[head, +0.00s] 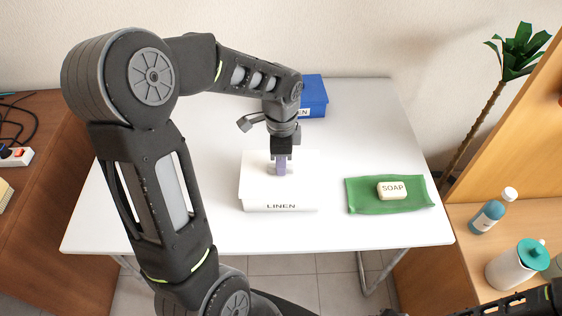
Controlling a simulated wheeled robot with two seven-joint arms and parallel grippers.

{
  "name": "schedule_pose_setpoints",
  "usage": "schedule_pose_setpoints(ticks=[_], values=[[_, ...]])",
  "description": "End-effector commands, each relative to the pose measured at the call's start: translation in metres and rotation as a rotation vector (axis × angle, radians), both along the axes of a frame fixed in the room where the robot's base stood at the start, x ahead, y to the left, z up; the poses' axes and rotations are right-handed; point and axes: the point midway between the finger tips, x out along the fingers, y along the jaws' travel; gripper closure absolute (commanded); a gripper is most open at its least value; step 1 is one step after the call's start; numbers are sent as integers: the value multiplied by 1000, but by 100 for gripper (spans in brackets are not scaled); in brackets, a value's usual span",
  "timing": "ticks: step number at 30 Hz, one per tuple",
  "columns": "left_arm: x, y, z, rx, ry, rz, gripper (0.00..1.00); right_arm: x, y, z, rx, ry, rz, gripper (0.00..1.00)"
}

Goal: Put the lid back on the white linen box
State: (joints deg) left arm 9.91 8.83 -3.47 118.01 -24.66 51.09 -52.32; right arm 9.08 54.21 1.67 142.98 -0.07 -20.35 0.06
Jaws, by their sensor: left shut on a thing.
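The white linen box (279,205) stands on the white table, with its LINEN label facing me. A white lid (304,165) lies level over the box's top. From this angle I cannot tell whether it is fully seated or slightly above the rim. My left gripper (280,170) points straight down at the middle of the lid. It is shut on the lid's small pale knob (271,169), which the fingers partly hide. The inside of the box is not visible. My right gripper is out of view; only part of that arm shows at the bottom right.
A blue box (314,96) with a partly hidden label stands behind my left arm. A bottle (487,215) and a jug (515,265) stand on the wooden shelf. The table's right rear is clear.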

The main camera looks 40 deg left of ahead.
Motion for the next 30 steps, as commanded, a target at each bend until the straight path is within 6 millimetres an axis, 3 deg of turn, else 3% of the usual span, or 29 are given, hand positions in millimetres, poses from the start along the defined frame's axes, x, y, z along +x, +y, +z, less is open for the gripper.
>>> schedule_pose_setpoints(ticks=[28, 29, 30], values=[[0, 0, -8, 0, 0, 0, 100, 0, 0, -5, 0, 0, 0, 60], [0, 0, -8, 0, 0, 0, 82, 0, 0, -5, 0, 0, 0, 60], [0, 0, -8, 0, 0, 0, 79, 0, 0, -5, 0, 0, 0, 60]])
